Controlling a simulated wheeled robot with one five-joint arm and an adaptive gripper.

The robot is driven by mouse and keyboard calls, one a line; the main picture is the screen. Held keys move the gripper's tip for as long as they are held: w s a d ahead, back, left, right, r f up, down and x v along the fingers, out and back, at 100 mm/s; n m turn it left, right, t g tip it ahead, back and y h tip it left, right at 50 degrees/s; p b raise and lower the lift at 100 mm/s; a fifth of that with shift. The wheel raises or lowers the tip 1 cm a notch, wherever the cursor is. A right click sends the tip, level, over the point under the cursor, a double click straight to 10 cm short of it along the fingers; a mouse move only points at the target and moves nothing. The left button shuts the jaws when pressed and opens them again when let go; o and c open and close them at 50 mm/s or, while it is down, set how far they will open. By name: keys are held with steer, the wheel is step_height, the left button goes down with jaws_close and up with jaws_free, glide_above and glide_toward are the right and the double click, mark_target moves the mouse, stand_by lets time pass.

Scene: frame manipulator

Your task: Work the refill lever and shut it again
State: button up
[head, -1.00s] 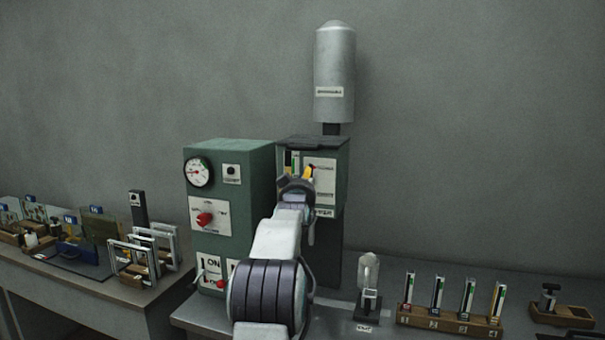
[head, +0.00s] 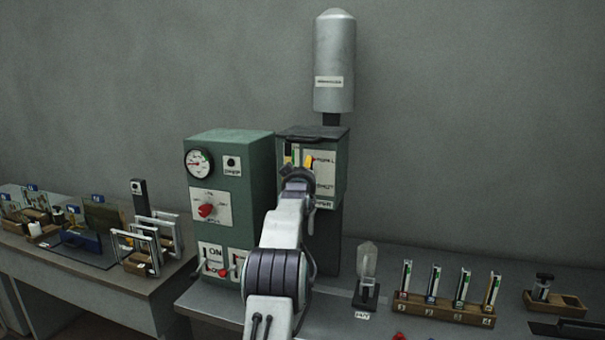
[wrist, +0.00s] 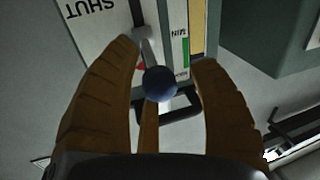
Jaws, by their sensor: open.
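The refill lever shows in the wrist view as a grey stem with a dark blue ball knob (wrist: 160,83). It is in front of a pale panel with an upside-down SHUT label (wrist: 90,10) and a green gauge strip marked MIN (wrist: 186,48). My gripper (wrist: 165,60) is open, its brown fingers apart on either side of the knob. I cannot tell whether any finger touches it. In the head view my gripper (head: 306,163) is at the front of the green box (head: 326,180) under the grey cylinder (head: 335,60). My arm hides the lever there.
A green cabinet (head: 225,165) with a dial and red knob stands left of the box. On the bench to the right are a small glass lamp-like piece (head: 367,265) and a wooden rack (head: 440,310) of several gauge strips. Frames (head: 140,245) stand on the left table.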

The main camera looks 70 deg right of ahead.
jaws_close()
stand_by(0.4)
